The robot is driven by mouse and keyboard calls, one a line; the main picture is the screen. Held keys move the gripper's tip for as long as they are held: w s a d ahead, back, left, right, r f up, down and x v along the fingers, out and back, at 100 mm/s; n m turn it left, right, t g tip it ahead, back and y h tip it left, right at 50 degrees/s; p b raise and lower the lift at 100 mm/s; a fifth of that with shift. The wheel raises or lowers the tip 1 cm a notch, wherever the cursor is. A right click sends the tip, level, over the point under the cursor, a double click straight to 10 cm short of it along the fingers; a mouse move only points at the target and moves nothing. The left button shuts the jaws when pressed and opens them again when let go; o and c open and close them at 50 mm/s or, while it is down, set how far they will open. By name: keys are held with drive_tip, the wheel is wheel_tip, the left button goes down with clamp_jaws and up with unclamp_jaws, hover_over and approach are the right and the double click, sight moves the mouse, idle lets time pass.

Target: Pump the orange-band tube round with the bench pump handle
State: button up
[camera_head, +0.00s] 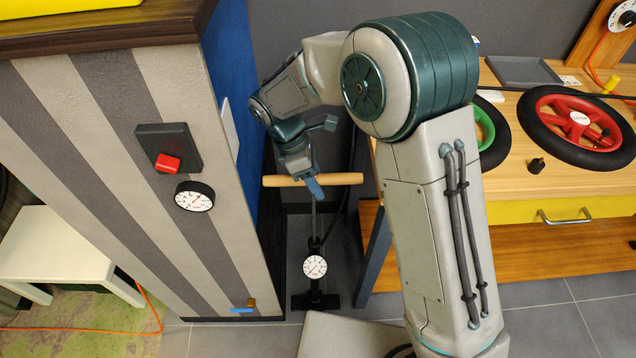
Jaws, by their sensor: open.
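The bench pump stands on the floor between the striped cabinet and the workbench. Its pale wooden T-handle (342,179) is level at the top of a thin upright rod. A round white gauge (315,266) and a dark foot (314,301) are at its bottom. My gripper (313,184) is open and points down at the middle of the handle. One finger crosses in front of the wood; the other is hidden, and I cannot tell whether either touches. I cannot pick out an orange-band tube for certain.
The striped cabinet (105,180) stands close on the left, with a red switch (167,163) and a dial (194,196). The workbench (535,210) on the right holds a red wheel (578,118) and a partly hidden green wheel (484,128). My arm covers the bench's left part.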

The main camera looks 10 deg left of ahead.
sight(318, 176)
drive_tip(key=shift+s+d+f, duration=0.1)
drive_tip(key=shift+d+f, duration=0.2)
drive_tip(key=shift+f, duration=0.35)
clamp_jaws()
wheel_tip(318, 176, up, 14)
drive_tip(key=p, duration=0.9)
drive_tip(key=shift+f, duration=0.25)
unclamp_jaws()
